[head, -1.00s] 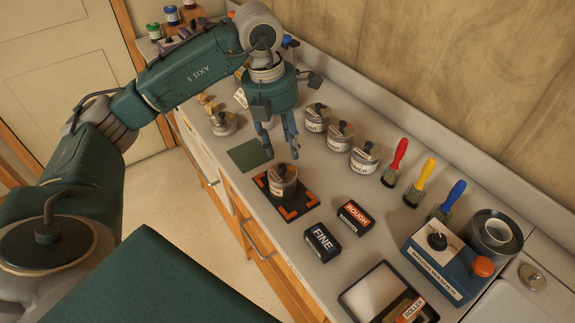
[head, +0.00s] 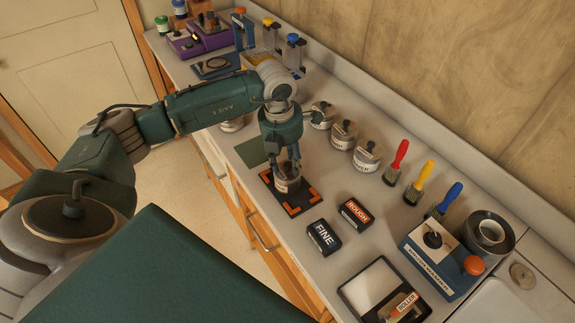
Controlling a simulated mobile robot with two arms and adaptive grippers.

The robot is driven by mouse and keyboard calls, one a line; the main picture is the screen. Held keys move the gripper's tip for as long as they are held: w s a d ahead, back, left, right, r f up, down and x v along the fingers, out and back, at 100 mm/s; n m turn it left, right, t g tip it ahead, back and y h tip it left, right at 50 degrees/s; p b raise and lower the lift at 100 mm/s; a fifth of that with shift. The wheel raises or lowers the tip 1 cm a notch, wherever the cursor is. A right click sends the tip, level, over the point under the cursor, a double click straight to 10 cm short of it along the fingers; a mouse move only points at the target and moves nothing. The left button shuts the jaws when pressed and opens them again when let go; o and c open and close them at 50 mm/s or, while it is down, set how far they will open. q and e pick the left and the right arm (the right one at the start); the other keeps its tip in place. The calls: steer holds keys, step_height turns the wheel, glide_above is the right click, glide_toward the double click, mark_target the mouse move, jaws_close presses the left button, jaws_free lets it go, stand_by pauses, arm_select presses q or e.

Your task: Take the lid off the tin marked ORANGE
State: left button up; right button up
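A small metal tin (head: 287,185) with a pale label stands upright on a black mat with orange corners (head: 294,210). Its label is too small to read, so I cannot tell that it says ORANGE. My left gripper (head: 285,168) points down right over this tin, its two fingers apart on either side of the tin's top. The fingers hide most of the lid and its knob, and I cannot tell whether they touch it. My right gripper is not in view.
Several similar lidded tins (head: 367,155) stand in a row behind. FINE (head: 324,238) and ROUGH (head: 354,214) blocks lie to the right, near a roller tray (head: 374,285). Brushes (head: 397,162) and a blue brush washer (head: 440,262) stand further right. A green mat (head: 251,152) lies left.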

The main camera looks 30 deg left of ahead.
arm_select(q)
jaws_close()
stand_by(0.3)
